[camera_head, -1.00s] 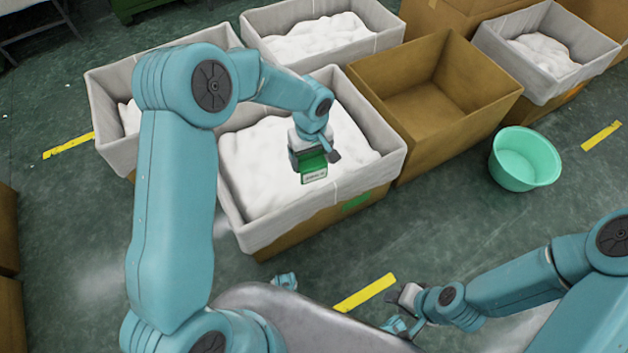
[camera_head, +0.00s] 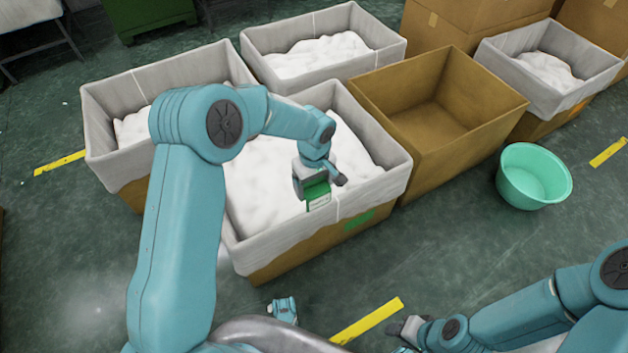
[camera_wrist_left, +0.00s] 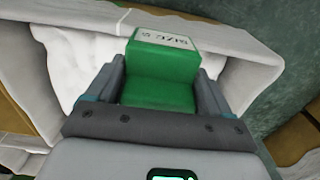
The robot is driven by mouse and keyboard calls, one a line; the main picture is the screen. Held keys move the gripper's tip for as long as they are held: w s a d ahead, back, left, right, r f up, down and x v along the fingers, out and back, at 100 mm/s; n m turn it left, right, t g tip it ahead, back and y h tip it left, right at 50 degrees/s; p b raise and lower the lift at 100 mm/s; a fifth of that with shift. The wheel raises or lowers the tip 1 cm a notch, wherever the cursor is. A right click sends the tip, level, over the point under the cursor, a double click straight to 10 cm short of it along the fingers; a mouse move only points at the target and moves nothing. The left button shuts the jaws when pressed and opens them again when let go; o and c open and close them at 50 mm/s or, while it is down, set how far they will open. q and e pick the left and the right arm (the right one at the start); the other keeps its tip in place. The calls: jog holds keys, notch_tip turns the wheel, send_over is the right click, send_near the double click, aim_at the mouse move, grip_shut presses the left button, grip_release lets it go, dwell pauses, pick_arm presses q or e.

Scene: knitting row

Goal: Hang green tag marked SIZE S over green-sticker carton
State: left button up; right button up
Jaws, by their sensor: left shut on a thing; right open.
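The green tag (camera_wrist_left: 158,85) is held between the fingers of my left gripper (camera_wrist_left: 152,88), which is shut on it. Its white label shows dark letters in the left wrist view, reading roughly SIZE S. In the head view the tag (camera_head: 317,195) hangs at my left gripper (camera_head: 318,180), above the front part of the green-sticker carton (camera_head: 290,256), near its front rim. The carton has a green sticker (camera_head: 358,221) on its front face and a grey liner folded over the rim, with white fill inside. My right gripper (camera_head: 408,335) is open and empty at the bottom, over the floor.
Lined cartons with white fill stand at the left (camera_head: 110,97), back (camera_head: 320,72) and far right (camera_head: 560,85). An open empty brown carton (camera_head: 395,85) stands to the right of the green-sticker carton. A mint tub (camera_head: 533,178) sits on the floor.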

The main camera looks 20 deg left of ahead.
pick_arm(q)
jog(key=shift+f+b, duration=2)
jog(key=shift+f, duration=1.7)
jog(key=shift+f+b, duration=0.95)
jog(key=shift+f, duration=0.25)
pick_arm(e)
notch_tip(320, 180, down, 6)
jog(key=w+d, duration=0.1)
jog(key=shift+m+t, duration=0.3)
